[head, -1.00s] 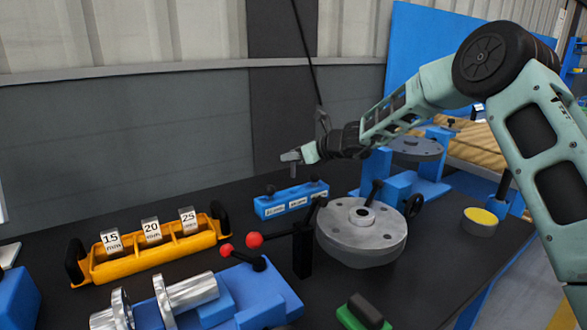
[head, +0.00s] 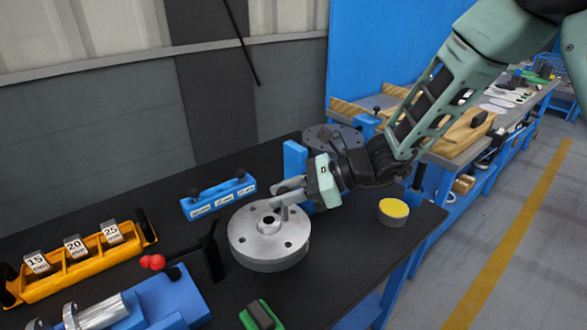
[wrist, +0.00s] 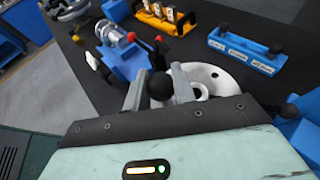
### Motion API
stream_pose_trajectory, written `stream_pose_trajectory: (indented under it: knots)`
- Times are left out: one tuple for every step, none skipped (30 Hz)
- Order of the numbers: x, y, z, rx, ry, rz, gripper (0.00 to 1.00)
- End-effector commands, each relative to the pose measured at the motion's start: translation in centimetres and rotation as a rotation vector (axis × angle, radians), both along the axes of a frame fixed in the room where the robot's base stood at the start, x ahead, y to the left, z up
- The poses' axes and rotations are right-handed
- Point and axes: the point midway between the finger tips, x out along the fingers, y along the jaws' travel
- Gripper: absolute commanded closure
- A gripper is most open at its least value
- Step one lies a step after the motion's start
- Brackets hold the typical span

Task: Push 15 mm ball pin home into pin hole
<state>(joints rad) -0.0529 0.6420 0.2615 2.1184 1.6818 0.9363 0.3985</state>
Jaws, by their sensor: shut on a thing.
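The flanged shell (head: 250,238), a grey round disc with a raised hub and several holes, lies on the black bench; it also shows in the wrist view (wrist: 235,78). My gripper (head: 284,194) is over the right side of its top, beside the hub. In the wrist view my gripper (wrist: 158,92) is shut on the ball pin, whose black ball (wrist: 160,86) sits between the fingers.
A blue pin rack (head: 218,198) with two black-ball pins stands behind the shell. A yellow block holder (head: 85,262) and blue fixture (head: 165,300) are left. A yellow-topped tin (head: 393,212) stands right. A green block with black top (head: 260,315) is in front.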

Motion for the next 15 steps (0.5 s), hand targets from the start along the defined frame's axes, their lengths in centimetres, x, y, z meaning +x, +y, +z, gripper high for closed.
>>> stream_pose_trajectory:
  knots:
    - [-0.52, 0.13, 0.33, 0.0, 0.001, 0.01, 0.98]
    - [-0.7, 0.16, 0.34, 0.0, 0.0, 0.014, 0.98]
    - [-0.86, 0.2, 0.34, 0.0, 0.001, 0.017, 0.98]
    - [-0.92, 0.21, 0.34, 0.001, 0.0, 0.019, 0.98]
    - [-0.95, 0.22, 0.32, 0.001, 0.0, 0.019, 0.98]
    - [-0.96, 0.22, 0.29, 0.001, 0.001, 0.02, 0.98]
    - [-0.95, 0.22, 0.28, 0.001, 0.0, 0.019, 0.98]
    - [-0.93, 0.21, 0.27, 0.001, 0.0, 0.019, 0.98]
    - [-0.92, 0.21, 0.27, 0.001, 0.0, 0.019, 0.98]
    - [-0.91, 0.2, 0.27, 0.001, 0.0, 0.019, 0.98]
    - [-0.91, 0.2, 0.26, 0.001, 0.0, 0.018, 0.98]
    - [-0.9, 0.2, 0.26, 0.001, 0.0, 0.018, 0.98]
    - [-0.89, 0.19, 0.25, 0.001, 0.0, 0.018, 0.98]
    - [-0.88, 0.18, 0.24, 0.001, 0.001, 0.018, 0.98]
    - [-0.86, 0.16, 0.22, 0.001, 0.0, 0.017, 0.98]
